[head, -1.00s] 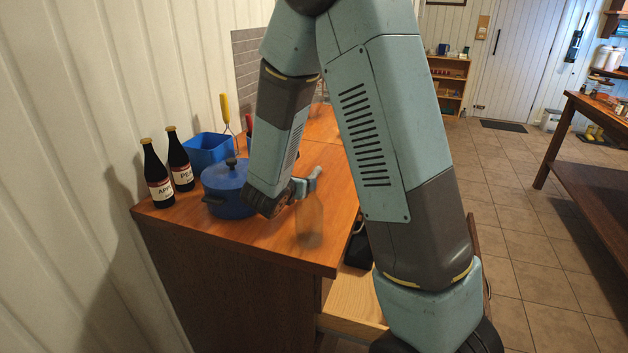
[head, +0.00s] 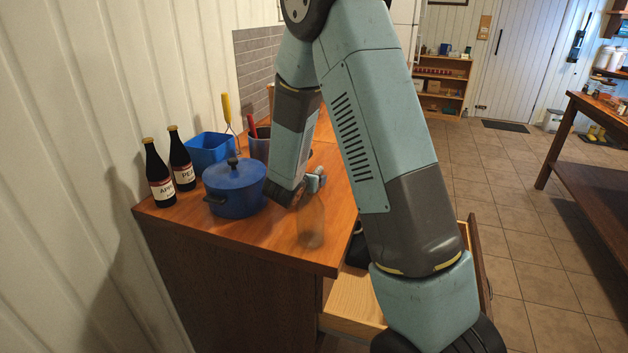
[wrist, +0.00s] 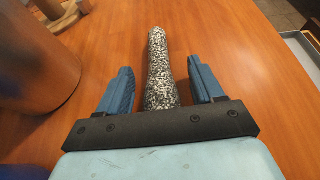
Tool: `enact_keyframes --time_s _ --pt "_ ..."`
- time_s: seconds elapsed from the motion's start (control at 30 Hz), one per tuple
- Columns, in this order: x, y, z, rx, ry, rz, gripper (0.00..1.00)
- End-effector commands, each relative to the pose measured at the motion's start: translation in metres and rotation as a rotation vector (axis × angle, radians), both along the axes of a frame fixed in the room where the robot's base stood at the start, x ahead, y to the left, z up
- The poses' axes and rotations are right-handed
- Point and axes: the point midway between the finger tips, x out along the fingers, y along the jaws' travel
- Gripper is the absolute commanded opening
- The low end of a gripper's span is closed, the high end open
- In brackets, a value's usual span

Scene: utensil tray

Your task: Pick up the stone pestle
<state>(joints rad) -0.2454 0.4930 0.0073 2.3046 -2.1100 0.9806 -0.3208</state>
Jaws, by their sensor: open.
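The stone pestle (wrist: 160,75) is a black-and-white speckled rod lying on the wooden counter. In the wrist view it runs lengthwise between the two blue fingers of my gripper (wrist: 160,84), with a gap on each side. The fingers are open and hold nothing. Its near end is hidden behind the gripper's dark crossbar.
A blue lidded pot (head: 235,190), two dark bottles (head: 159,178) and a blue bin (head: 207,149) stand on the left. A clear glass object (head: 312,225) stands near the front edge. An open drawer (head: 352,312) juts out below.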

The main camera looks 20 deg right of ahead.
Motion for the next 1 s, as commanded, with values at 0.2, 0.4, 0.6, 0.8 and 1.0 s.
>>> enact_keyframes --time_s 0.2,0.4,0.6,0.8,1.0 --pt "-0.0002 0.0003 0.0002 0.0 0.0 0.0 0.55" --pt "-0.0003 0.0004 0.0001 0.0 0.0 0.0 0.36" --pt "-0.0005 0.0003 0.0001 0.0 0.0 0.0 0.17" --pt "-0.0004 0.0003 0.0004 0.0 0.0 0.0 0.04" --pt "-0.0002 0.0003 0.002 0.0 -0.001 0.0 0.04"
